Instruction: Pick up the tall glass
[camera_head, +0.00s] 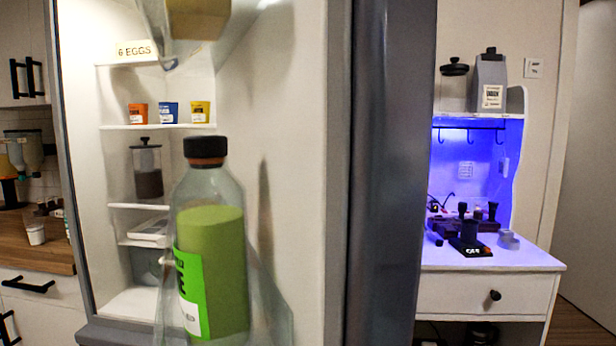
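I cannot make out a tall glass anywhere in this view. A tall clear vessel with a dark lid and dark contents (147,170) stands on a shelf inside the open fridge; it looks like a lidded jar or press, and I cannot tell whether it is glass. My gripper is not in view.
The open fridge door (376,170) fills the middle, close to me. Its clear bin holds a large bottle of green liquid (212,260). Small cups (168,112) stand on a fridge shelf. A blue-lit espresso cabinet (487,292) stands right; a wooden counter (40,250) is left.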

